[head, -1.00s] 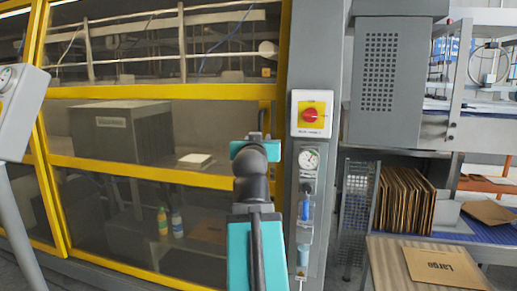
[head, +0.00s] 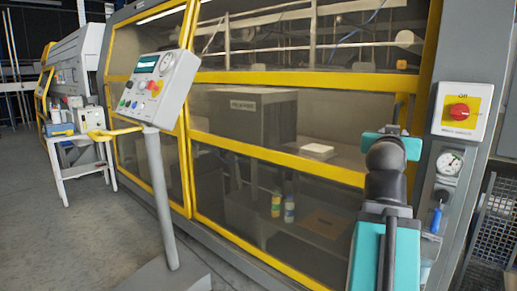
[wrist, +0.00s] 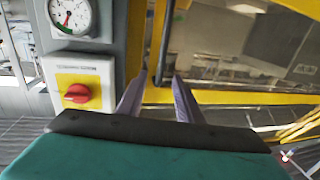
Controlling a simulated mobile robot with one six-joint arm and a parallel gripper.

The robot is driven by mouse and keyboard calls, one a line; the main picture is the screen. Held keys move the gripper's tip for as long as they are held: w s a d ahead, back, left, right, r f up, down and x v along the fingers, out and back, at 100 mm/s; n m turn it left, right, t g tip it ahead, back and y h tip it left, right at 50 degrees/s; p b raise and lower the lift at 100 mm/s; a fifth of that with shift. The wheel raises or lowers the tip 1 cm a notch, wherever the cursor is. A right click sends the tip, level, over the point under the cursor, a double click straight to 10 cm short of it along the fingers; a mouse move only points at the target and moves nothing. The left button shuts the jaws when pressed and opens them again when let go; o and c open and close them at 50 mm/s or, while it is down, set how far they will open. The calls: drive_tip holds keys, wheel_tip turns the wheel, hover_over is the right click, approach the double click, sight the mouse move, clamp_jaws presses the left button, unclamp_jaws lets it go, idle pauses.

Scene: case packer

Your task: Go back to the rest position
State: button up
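My arm, teal and black, stands upright at the right of the head view, in front of the yellow-framed machine. In the wrist view the two fingers of my gripper (wrist: 159,78) are apart, with no object held between them. A dark vertical bar and the yellow frame show beyond the fingertips. The fingers cannot be made out in the head view. The red rotary switch (head: 459,111) on its yellow plate is at the right of my arm; it also shows in the wrist view (wrist: 78,93), left of the fingers and apart from them.
A pressure gauge (head: 449,163) sits below the switch. A white cart (head: 80,150) with bottles is at the far left. Grey floor (head: 70,235) is clear at the lower left.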

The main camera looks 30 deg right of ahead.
drive_tip(key=w+a+f+n+t+y+p, duration=0.1)
drive_tip(key=w+a+f+n+y+p, duration=0.3)
drive_tip(key=w+f, duration=0.7)
drive_tip(key=w+a+f+y+p, duration=0.25)
drive_tip(key=w+a+f, duration=0.35)
drive_tip(key=w+f, duration=0.45)
drive_tip(key=w+a+f+n+g+y+p, duration=0.1)
drive_tip(key=w+a+f+n+y, duration=0.1)
drive_tip(key=a+f, duration=0.85)
drive_tip(key=w+a+f+n+g+y+p, duration=0.1)
drive_tip(key=w+a+f+g+y+p, duration=0.35)
drive_tip(key=f, duration=1.05)
drive_tip(key=s+a+f+n+g+y+p, duration=0.1)
drive_tip(key=s+a+f+n, duration=0.1)
drive_tip(key=s+a+f, duration=0.65)
drive_tip(key=s+a+f+n+g, duration=0.1)
drive_tip(key=s+a+f+g, duration=0.1)
drive_tip(key=s+a+f, duration=0.7)
drive_tip(key=s+a+f+n+g+y+p, duration=0.1)
drive_tip(key=s+a+f+g, duration=0.2)
drive_tip(key=s+f, duration=0.4)
drive_tip(key=s+a+f+n+g+p, duration=0.1)
drive_tip(key=s+a+f+g, duration=0.2)
drive_tip(key=s, duration=1.2)
drive_tip(key=shift+s+a+f+g+y, duration=0.25)
drive_tip(key=shift+a+f+g+y, duration=0.15)
drive_tip(key=shift+a+f, duration=1.55)
